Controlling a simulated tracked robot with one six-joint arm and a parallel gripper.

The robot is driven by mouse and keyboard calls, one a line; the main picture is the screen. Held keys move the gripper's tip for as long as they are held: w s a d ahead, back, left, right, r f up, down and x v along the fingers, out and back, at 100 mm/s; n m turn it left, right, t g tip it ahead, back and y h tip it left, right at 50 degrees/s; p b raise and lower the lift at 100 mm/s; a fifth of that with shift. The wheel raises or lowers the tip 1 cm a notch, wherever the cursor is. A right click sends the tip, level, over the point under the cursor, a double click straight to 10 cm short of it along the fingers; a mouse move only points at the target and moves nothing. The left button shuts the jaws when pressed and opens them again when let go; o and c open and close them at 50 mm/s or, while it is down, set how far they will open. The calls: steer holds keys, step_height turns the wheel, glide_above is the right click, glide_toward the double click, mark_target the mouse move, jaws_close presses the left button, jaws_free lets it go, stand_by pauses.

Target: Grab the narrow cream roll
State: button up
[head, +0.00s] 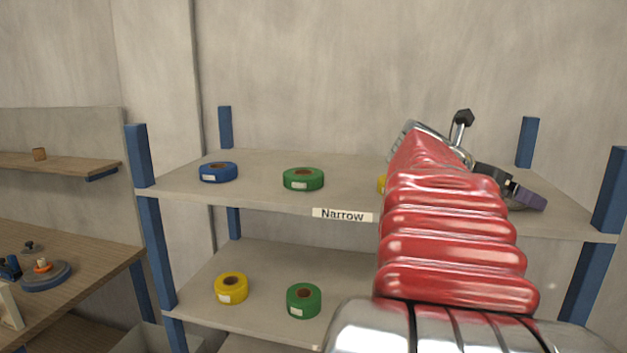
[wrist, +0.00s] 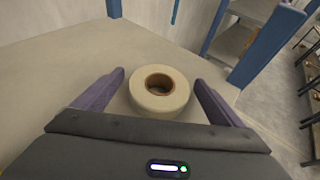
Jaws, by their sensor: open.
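The narrow cream roll (wrist: 178,103) lies flat on the top shelf in the wrist view, its brown core facing up. My gripper (wrist: 160,80) is open, with one purple finger on each side of the roll. The roll sits between the fingers, and small gaps seem to show on both sides. In the head view my gripper (head: 524,195) is at the right end of the top shelf, partly behind my red arm. The cream roll is hidden there.
The top shelf (head: 255,195), labelled Narrow (head: 342,215), also holds a blue roll (head: 218,172), a green roll (head: 303,179) and a mostly hidden yellow roll (head: 381,184). Blue posts (wrist: 265,45) stand at the shelf corners. The lower shelf holds yellow (head: 231,288) and green (head: 303,301) rolls.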

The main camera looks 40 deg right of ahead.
steer(key=shift+d, duration=0.1)
stand_by(0.5)
steer(key=c, duration=1.1)
steer(key=shift+c, duration=0.3)
step_height(320, 180, up, 10)
stand_by(0.5)
